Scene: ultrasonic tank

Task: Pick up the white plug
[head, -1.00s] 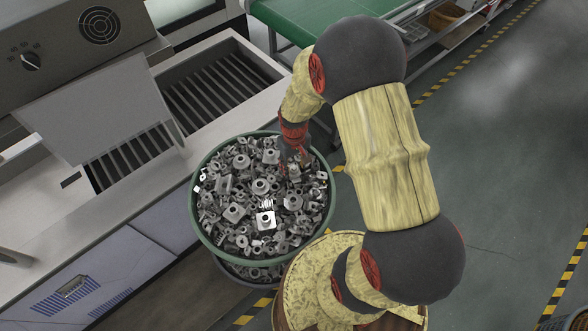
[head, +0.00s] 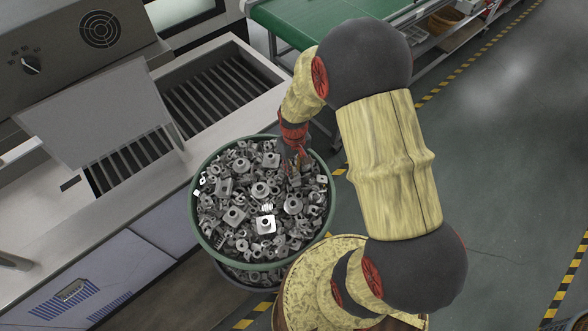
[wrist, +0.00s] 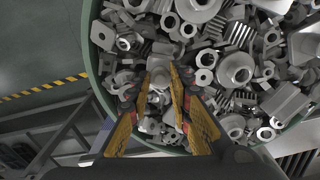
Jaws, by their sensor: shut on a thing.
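My gripper (wrist: 160,72) is down among the metal parts near the rim of the round green bin, with its yellow and dark fingers on either side of a pale part. I take this pale part (wrist: 158,82) to be the white plug; it shows between the fingers in the wrist view, partly hidden by them. The fingers are shut on it. In the head view my gripper (head: 299,158) is at the bin's upper right side, and the held part cannot be made out there.
The green bin (head: 196,226) is full of loose grey metal parts, including a bright white square one (head: 265,224). A steel tank counter (head: 172,185) with slatted basins is at left. A green conveyor table (head: 290,18) stands behind. The floor at right is clear.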

